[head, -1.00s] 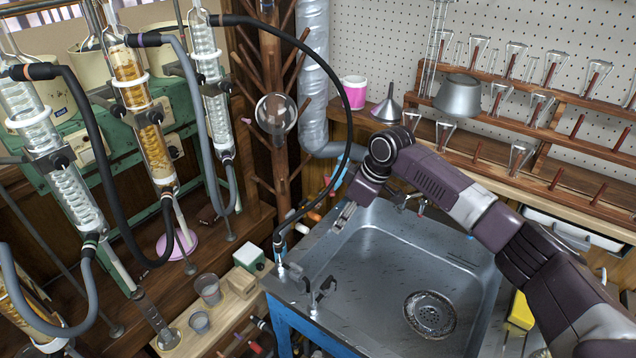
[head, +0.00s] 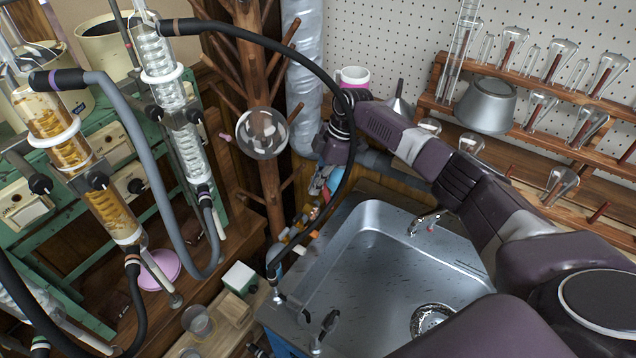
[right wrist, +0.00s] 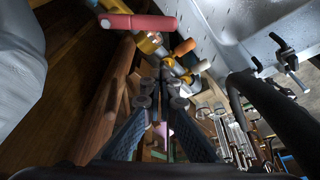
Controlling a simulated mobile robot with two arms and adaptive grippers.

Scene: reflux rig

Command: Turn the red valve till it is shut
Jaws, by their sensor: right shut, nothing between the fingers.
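The red valve handle (right wrist: 140,23) is a red lever on a brass-coloured valve body, upper left of the fingertips in the right wrist view. In the head view a small red part (head: 313,213) shows just below my right gripper (head: 318,187), by the sink's back left corner; it is too small there to tell its angle. My right gripper also shows in the right wrist view (right wrist: 165,82), fingers together with nothing between them. The fingertips look apart from the red handle. The black hose partly covers the gripper in the head view. My left gripper is out of view.
A black hose (head: 300,45) arches in front of my right wrist down to the sink (head: 350,235). A wooden drying tree (head: 272,190) with a round flask (head: 263,133) stands to the left. Orange and white handles (right wrist: 185,47) sit close to the red one.

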